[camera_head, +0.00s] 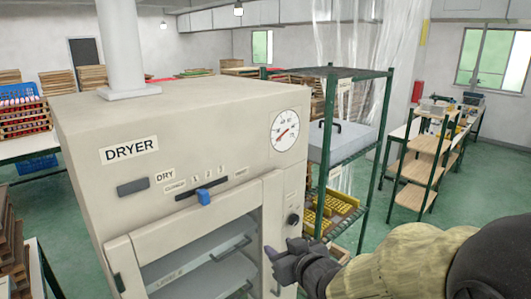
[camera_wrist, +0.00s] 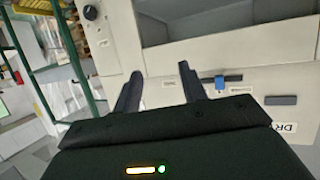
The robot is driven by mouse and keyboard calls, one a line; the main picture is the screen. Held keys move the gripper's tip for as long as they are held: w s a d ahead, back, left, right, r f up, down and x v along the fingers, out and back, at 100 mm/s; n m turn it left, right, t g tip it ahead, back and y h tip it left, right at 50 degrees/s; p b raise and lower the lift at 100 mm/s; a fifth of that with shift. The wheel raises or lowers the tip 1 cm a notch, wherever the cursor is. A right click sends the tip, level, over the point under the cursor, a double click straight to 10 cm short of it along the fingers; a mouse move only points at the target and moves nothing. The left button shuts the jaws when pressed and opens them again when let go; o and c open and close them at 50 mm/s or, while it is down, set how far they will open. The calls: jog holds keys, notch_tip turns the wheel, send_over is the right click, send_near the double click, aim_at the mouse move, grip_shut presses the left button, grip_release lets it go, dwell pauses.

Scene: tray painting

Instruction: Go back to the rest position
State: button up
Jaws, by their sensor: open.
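My gripper (camera_head: 287,254) is in front of the right side of the dryer, near the right edge of its opening. In the wrist view my gripper (camera_wrist: 158,88) is open, with both fingers apart and nothing between them. The cream dryer (camera_head: 190,110) fills the left and middle of the head view. Its blue slider knob (camera_head: 204,197) sits on a dark slot under the DRYER label and also shows in the wrist view (camera_wrist: 221,84). The dryer opening shows grey shelves (camera_head: 200,249) inside. A round dial (camera_head: 286,131) is at its upper right.
A green-framed rack (camera_head: 385,110) with yellow items (camera_head: 318,216) stands right of the dryer. A wooden-shelved rack (camera_head: 425,160) is farther right. Stacked wooden trays (camera_head: 12,245) are at the left edge. Green floor (camera_head: 372,215) is open between the racks.

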jog(key=s+d+f+m+g+h, duration=0.5)
jog(key=s+d+f+g, duration=0.5)
jog(key=s+d+f, duration=0.2)
jog(key=shift+s+f+h, duration=0.6)
jog(key=shift+s, duration=0.4)
dwell(3.1)
jog(key=shift+c, duration=0.6)
